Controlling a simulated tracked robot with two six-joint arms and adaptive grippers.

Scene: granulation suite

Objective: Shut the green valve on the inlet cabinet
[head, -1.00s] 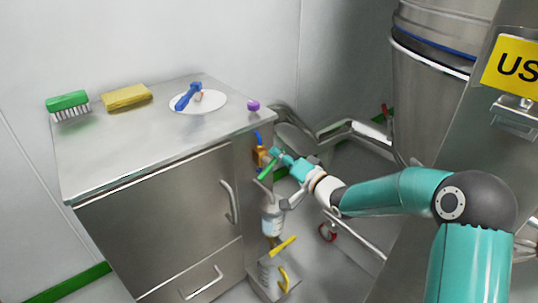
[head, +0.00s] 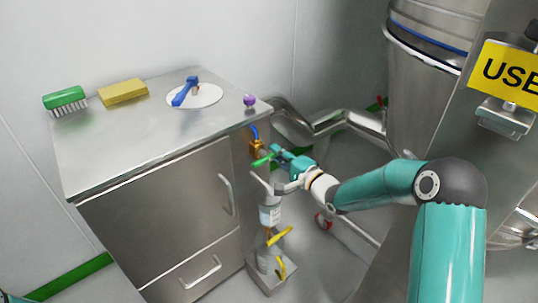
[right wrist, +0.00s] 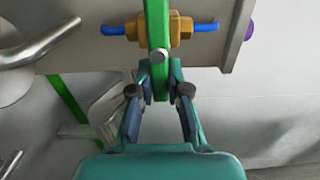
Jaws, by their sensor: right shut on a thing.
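The green valve has a green lever (head: 262,161) on a brass body (head: 257,146) at the right side of the steel inlet cabinet (head: 160,190). A blue tube (head: 255,132) runs into the body. In the right wrist view the lever (right wrist: 158,28) lies crosswise to the blue tube (right wrist: 203,27), over the brass body (right wrist: 180,28). My right gripper (right wrist: 159,78) is shut on the lever's near end; in the head view it reaches the lever from the right (head: 276,154). My left gripper is out of view.
Below the valve are a bottle (head: 270,215) and yellow handles (head: 279,236). Steel pipes (head: 345,122) run behind my right arm.

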